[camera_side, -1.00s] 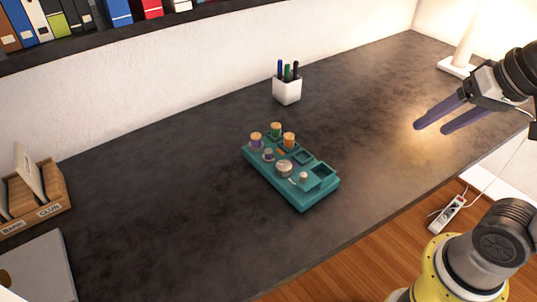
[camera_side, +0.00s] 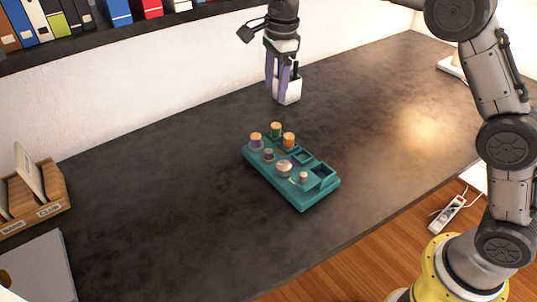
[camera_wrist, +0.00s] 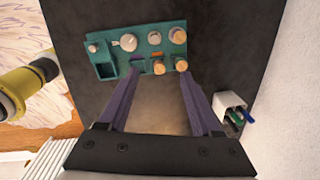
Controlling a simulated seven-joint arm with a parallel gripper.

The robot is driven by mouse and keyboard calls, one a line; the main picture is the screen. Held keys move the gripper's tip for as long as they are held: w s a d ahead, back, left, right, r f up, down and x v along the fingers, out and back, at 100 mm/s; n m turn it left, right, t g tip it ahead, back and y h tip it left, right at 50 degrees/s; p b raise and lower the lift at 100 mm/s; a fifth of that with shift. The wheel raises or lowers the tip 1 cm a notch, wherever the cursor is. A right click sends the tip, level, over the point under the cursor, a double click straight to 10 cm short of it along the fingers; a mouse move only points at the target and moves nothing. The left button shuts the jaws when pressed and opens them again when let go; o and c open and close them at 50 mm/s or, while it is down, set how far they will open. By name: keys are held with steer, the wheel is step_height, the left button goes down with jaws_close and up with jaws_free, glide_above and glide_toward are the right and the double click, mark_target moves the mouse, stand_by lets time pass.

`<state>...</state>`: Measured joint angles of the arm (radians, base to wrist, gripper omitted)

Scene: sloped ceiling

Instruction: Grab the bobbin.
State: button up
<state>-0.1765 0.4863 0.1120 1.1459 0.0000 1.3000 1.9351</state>
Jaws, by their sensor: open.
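A teal tray (camera_side: 305,205) on the dark desk holds several small sewing pieces. A small grey-purple spool (camera_side: 268,155), which looks like the bobbin, sits in it beside a round metal tin (camera_side: 284,169); the spool also shows in the wrist view (camera_wrist: 155,38). Three larger spools with wooden tops stand at the tray's far-left end: purple (camera_side: 256,140), green (camera_side: 275,131) and orange (camera_side: 289,141). My gripper (camera_side: 276,100) is open and empty, pointing down above the desk behind the tray. In the wrist view, the tray is beyond its fingertips (camera_wrist: 160,76).
A white pen cup (camera_side: 289,92) stands just behind my fingers in the side view and right of them in the wrist view (camera_wrist: 230,101). A wooden card holder (camera_side: 50,190) is at the left. The desk around the tray is clear.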

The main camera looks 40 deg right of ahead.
steer(key=g, duration=0.1)
glide_above(268, 151)
step_height(268, 151, down, 14)
steer(key=shift+s+r, duration=0.1)
steer(key=shift+r, duration=0.05)
steer(key=shift+f, duration=2.95)
jaws_close()
